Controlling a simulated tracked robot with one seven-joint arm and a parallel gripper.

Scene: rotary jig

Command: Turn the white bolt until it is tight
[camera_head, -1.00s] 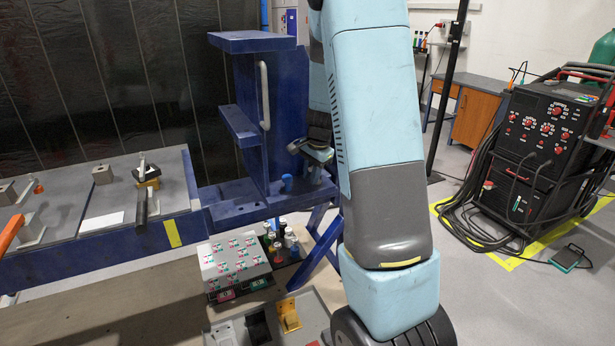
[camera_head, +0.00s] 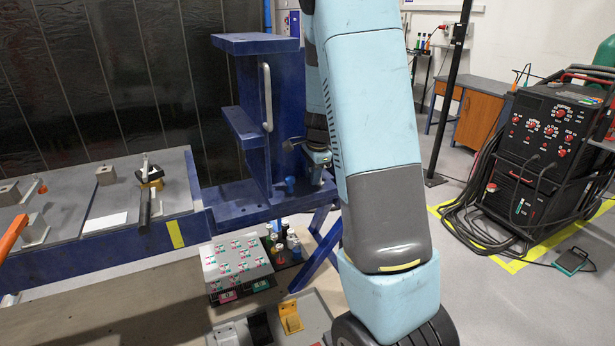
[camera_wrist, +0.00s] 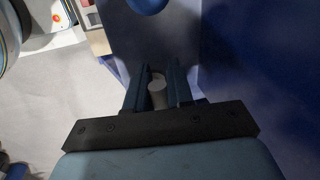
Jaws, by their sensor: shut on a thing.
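The white bolt (camera_wrist: 157,94) shows in the wrist view as a pale, short cylinder between my two dark fingers. My gripper (camera_wrist: 157,80) is shut on it, with a finger on either side. Behind the fingers is a blue surface of the jig. In the head view, my gripper (camera_head: 318,158) is small and partly behind my arm, at the right side of the blue jig frame (camera_head: 247,170). The bolt cannot be made out in the head view.
A blue knob (camera_head: 290,184) stands on the jig's lower plate. A workbench (camera_head: 85,240) lies left. A black welding machine (camera_head: 545,140) stands right, with cables on the floor.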

